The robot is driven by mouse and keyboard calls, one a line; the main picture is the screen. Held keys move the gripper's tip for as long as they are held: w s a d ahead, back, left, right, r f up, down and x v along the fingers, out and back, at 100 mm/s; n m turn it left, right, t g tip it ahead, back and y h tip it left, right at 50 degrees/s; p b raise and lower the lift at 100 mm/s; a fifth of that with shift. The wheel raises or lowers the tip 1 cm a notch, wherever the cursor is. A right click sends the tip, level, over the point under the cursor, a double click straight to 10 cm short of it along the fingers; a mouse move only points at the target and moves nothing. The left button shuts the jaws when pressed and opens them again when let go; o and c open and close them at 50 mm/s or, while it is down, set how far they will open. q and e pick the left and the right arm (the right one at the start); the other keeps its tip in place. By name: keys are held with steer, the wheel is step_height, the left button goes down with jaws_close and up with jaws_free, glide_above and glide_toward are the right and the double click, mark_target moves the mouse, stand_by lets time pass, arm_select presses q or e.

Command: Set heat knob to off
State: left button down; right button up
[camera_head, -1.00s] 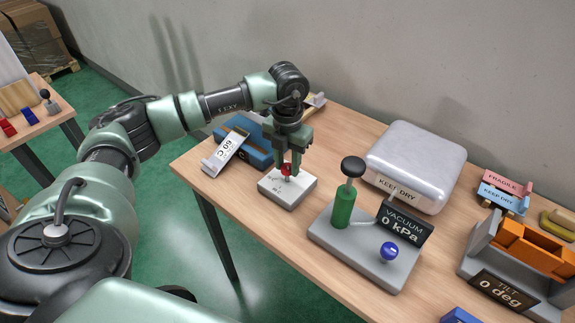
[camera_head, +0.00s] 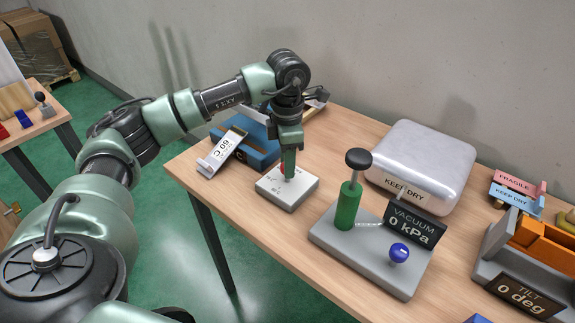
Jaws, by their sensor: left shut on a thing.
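The heat knob is a small red knob (camera_head: 282,168) on a white square base with dark markings (camera_head: 288,194). It stands on the wooden table, left of the vacuum unit. My left gripper (camera_head: 288,175) points straight down over the base and is shut on the knob. The fingers hide most of the knob, so I cannot read which mark it points at. My right gripper is not in view.
A blue device (camera_head: 258,150) with a "60 C" label (camera_head: 226,146) stands behind and left of the base. The vacuum unit (camera_head: 345,247) with its green pump (camera_head: 346,207) is to the right. A white package (camera_head: 425,160) and the tilt unit (camera_head: 497,275) stand further right.

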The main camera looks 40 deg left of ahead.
arm_select(q)
steer(key=shift+m, duration=0.6)
steer(key=c, duration=1)
jaws_free()
step_height(320, 180, up, 8)
steer(key=shift+f+b, duration=0.1)
steer(key=shift+b, duration=0.75)
